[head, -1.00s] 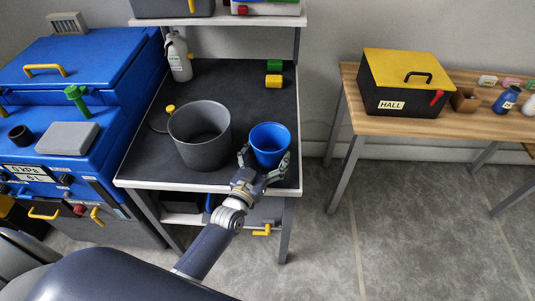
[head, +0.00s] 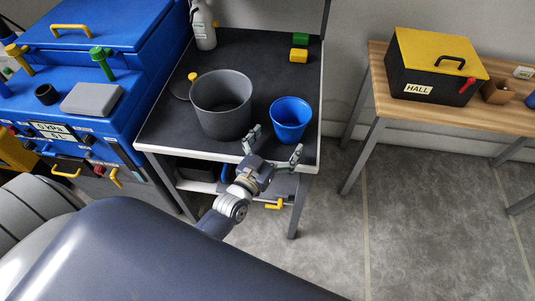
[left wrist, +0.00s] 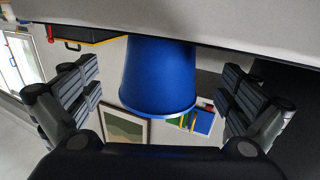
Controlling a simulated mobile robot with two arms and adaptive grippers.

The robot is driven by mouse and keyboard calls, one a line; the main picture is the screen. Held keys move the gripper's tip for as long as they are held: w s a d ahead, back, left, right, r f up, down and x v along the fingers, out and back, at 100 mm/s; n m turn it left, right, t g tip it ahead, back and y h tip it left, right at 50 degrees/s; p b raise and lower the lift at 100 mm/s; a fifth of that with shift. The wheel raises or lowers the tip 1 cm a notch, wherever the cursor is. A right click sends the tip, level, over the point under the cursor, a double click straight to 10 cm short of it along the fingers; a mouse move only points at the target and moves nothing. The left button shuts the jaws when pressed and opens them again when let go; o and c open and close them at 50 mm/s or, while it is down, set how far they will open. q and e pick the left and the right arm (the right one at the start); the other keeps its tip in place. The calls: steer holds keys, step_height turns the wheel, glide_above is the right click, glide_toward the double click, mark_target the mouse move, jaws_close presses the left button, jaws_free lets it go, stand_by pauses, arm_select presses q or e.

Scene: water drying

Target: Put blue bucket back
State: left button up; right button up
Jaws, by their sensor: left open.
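The blue bucket (head: 290,120) stands upright on the dark top of the workbench (head: 258,62), near its front right corner. It also shows in the left wrist view (left wrist: 158,75), between the two spread fingers and apart from them. My left gripper (head: 273,146) is open and empty at the bench's front edge, just in front of the bucket. It also shows in the left wrist view (left wrist: 160,105). My right gripper is not in view.
A large grey pot (head: 222,104) stands just left of the bucket. A white bottle (head: 203,27) and green and yellow blocks (head: 299,48) are farther back. A blue machine (head: 90,75) stands at left. A wooden table (head: 420,112) with a black and yellow box (head: 434,68) stands at right.

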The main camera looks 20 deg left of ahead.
arm_select(q)
steer(key=s, duration=0.6)
steer(key=shift+s+a, duration=0.3)
steer(key=shift+a, duration=0.05)
